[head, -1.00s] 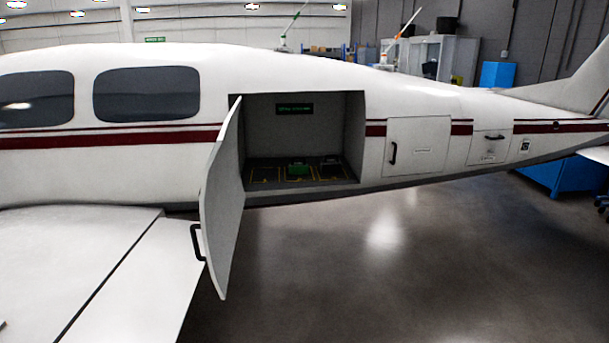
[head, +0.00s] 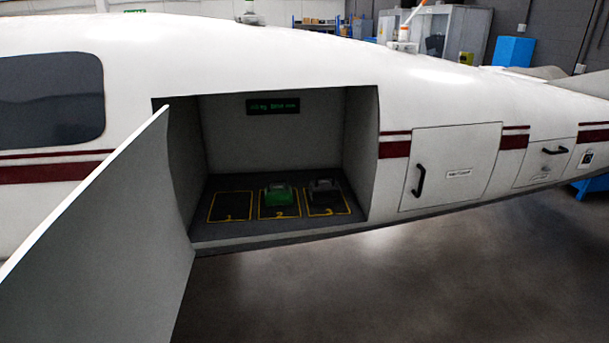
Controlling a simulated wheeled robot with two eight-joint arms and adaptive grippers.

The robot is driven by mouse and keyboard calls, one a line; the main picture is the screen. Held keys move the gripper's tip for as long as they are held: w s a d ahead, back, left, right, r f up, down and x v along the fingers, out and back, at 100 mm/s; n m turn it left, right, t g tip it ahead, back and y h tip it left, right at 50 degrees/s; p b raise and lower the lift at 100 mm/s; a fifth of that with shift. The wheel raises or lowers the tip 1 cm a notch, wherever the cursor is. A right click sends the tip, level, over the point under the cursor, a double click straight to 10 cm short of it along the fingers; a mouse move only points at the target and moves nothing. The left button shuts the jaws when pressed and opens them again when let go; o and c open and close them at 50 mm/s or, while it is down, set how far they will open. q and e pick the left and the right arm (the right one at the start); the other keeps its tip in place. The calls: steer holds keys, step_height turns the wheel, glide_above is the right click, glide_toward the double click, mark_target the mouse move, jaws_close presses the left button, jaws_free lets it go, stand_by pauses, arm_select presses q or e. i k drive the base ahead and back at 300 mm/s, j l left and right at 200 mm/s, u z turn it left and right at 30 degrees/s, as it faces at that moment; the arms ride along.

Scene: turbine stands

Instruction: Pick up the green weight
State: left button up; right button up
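The green weight (head: 279,196) sits on the floor of the open compartment (head: 225,234) in the aircraft's side, in the yellow-outlined spot marked 2. A dark grey weight (head: 325,191) sits to its right in the spot marked 3. The spot marked 1 (head: 230,207), on the left, is empty. Neither of my grippers shows in the head view.
The open compartment door (head: 100,225) swings out at the left and stands toward me. A small green-lettered display (head: 273,106) is on the back wall. A closed hatch (head: 450,165) with a black handle is to the right. Open floor (head: 400,290) lies below the fuselage.

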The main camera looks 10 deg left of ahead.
mark_target(274, 195)
steer(key=i+u, duration=0.1)
steer(key=i, duration=0.35)
steer(key=i+l+u, duration=0.1)
steer(key=i, duration=0.4)
steer(key=i+l+u, duration=0.15)
steer(key=i+u, duration=0.15)
steer(key=u, duration=0.2)
steer(key=i+l+u, duration=0.2)
steer(key=u, duration=0.25)
steer(key=i+l+u, duration=0.25)
steer(key=u, duration=0.25)
steer(key=i+l+u, duration=0.1)
steer(key=l+u, duration=0.4)
